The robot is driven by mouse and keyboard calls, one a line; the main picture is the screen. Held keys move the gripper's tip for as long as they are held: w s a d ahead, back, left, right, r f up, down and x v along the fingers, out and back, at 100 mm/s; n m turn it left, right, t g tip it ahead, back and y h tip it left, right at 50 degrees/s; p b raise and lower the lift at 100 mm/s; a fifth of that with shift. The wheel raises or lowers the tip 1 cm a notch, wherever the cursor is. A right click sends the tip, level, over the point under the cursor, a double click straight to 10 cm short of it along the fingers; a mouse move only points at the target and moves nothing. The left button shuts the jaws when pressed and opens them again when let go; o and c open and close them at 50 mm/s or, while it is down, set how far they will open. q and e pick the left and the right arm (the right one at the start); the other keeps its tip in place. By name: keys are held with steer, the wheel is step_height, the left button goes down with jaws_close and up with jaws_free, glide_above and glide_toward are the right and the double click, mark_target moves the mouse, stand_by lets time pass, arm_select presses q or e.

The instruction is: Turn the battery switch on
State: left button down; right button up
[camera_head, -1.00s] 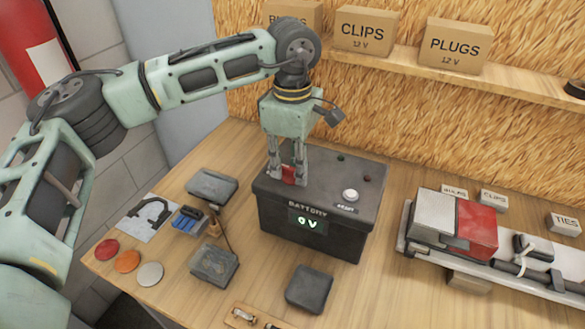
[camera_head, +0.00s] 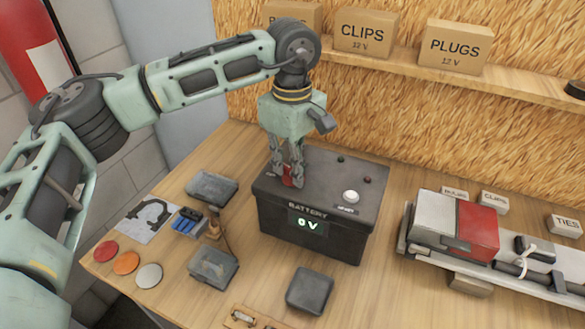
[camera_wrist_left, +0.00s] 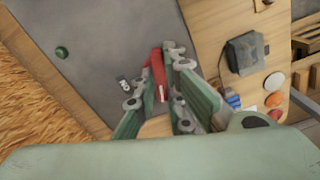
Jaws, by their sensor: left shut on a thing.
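The battery box (camera_head: 311,239) is dark grey and stands on the bench in the head view. Its front display reads 0 V. The battery switch (camera_wrist_left: 157,68) is a red lever on the box's top, at its left end. My left gripper (camera_head: 286,183) points down over the box and is shut on the red switch, with a finger on either side of it. In the head view the fingers hide most of the switch. The left wrist view shows the gripper (camera_wrist_left: 166,105) with the red lever between the fingers. My right gripper is not in view.
A trailer model (camera_head: 470,228) lies to the right. A shelf with boxes is behind.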

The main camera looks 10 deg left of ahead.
arm_select(q)
steer(key=shift+m, duration=0.7)
steer(key=m, duration=0.2)
steer(key=shift+m, duration=1.6)
steer(key=shift+m+b, duration=0.3)
steer(key=m, duration=0.4)
steer(key=shift+m, duration=0.3)
